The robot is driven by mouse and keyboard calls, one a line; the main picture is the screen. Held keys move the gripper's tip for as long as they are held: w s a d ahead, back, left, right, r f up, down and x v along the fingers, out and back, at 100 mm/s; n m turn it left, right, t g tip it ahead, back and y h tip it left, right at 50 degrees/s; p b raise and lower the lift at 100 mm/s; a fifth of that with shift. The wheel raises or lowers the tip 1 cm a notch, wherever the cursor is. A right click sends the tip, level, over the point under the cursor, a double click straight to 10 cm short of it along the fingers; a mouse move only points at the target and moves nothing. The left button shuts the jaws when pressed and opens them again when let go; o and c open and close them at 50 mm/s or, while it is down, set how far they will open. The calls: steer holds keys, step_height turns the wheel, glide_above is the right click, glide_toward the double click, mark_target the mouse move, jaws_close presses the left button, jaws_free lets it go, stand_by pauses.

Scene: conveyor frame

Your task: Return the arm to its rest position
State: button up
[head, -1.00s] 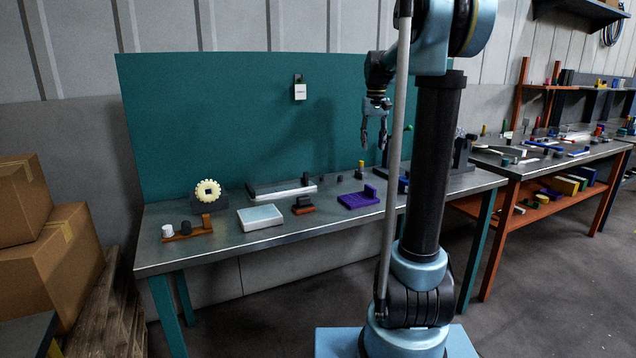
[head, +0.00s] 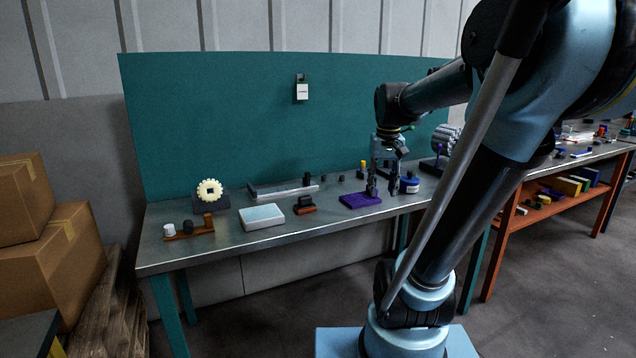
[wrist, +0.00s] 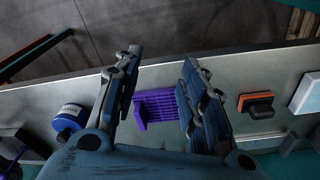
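My gripper (head: 384,190) hangs over the steel workbench (head: 330,215) with its fingers pointing down. In the wrist view its two fingers (wrist: 155,95) stand well apart with nothing held between them. A purple ribbed piece with a raised block (wrist: 165,105) shows between and beyond the fingers. In the head view the same purple piece (head: 357,201) lies on the bench beside the left finger. The exact height of the fingertips above it is hard to tell. My arm leans to the right and bends back over the bench.
A blue labelled jar (head: 410,183) stands just right of the gripper. To the left are an orange and black block (head: 304,206), a white-topped box (head: 261,217) and a cream gear (head: 209,190). A teal panel (head: 250,120) rises behind. Cardboard boxes (head: 60,240) stand at far left.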

steer(key=s+f+t, duration=0.1)
steer(key=s+f, duration=1.4)
steer(key=shift+s+f, duration=0.2)
steer(key=shift+f, duration=0.15)
steer(key=shift+d, duration=0.1)
